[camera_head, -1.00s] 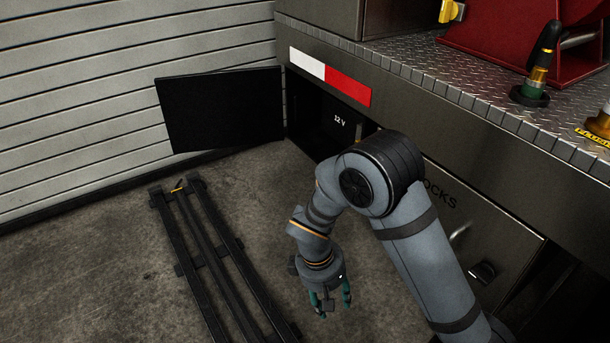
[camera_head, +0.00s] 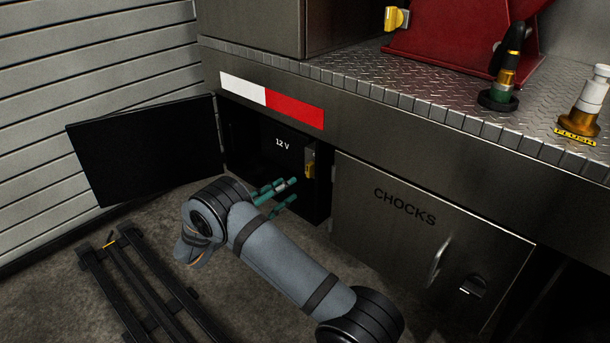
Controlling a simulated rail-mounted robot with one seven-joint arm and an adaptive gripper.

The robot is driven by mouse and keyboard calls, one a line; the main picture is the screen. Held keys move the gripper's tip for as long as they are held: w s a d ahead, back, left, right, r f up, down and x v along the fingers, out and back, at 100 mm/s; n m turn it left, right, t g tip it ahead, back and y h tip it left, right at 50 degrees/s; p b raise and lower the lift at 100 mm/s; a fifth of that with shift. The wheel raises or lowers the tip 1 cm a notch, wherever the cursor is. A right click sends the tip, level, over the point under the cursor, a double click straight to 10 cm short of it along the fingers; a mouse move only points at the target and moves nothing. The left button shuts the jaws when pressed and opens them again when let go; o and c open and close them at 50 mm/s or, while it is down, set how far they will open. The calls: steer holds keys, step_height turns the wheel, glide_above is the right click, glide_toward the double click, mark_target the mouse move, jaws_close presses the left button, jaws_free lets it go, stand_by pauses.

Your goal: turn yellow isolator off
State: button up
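A small yellow part (camera_head: 310,168), which looks like the yellow isolator, is mounted on a grey plate at the right side of the open compartment marked "12 V" (camera_head: 262,130). Its handle position is too small to tell. My gripper (camera_head: 294,189) has green fingers. They are spread apart with nothing seen between them. The fingertips point right at the compartment opening, below and slightly left of the yellow part, and look apart from it. My arm hides the gripper's base.
The compartment's black door (camera_head: 145,150) stands open at left. A closed "CHOCKS" door (camera_head: 425,240) is at right. On the deck above are another yellow part (camera_head: 396,18), a green-based valve (camera_head: 498,98) and a "FLUSH" valve (camera_head: 580,122). A black rail frame (camera_head: 140,290) lies on the floor.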

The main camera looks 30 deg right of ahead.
mark_target(309, 173)
steer(key=b+x, duration=0.2)
steer(key=x, duration=0.7)
steer(key=shift+w+d, duration=0.1)
steer(key=shift+d, duration=0.25)
steer(key=c, duration=0.4)
jaws_close()
